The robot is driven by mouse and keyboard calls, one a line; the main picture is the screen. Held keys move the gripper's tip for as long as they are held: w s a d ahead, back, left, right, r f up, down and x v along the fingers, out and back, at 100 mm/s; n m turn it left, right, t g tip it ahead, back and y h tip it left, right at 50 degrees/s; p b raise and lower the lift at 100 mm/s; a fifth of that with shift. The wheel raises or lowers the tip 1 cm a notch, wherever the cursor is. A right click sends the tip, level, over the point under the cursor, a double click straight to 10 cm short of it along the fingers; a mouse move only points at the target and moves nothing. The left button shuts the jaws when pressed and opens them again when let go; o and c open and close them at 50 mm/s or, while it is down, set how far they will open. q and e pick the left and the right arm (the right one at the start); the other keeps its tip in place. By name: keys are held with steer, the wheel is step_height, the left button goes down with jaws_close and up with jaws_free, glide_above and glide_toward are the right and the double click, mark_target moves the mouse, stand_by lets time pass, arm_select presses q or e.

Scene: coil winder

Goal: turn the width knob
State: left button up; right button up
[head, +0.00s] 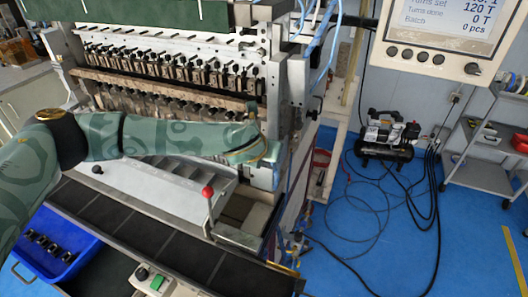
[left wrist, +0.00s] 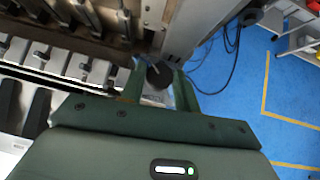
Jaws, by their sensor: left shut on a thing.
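A dark round knob (left wrist: 160,75) shows in the left wrist view, at the right end of the coil winder, beside a grey metal upright. I take it for the width knob. My left gripper (left wrist: 159,80) has one green finger on each side of it and is shut on it. In the head view my left arm reaches across the front of the winder (head: 170,45) to its right end. There the arm and hand hide the knob, and the fingertips cannot be made out. Any mark on the knob is too small to read. My right gripper is in neither view.
A red-balled lever (head: 207,191) stands below my left forearm. A control panel (head: 445,30) hangs at the upper right. A blue bin (head: 50,245) sits at the lower left. A compressor (head: 388,135) and hoses lie on the blue floor, with free floor at the right.

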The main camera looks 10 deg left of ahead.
arm_select(q)
steer(key=o, duration=1)
steer(key=v, duration=1.6)
steer(key=shift+s, duration=0.1)
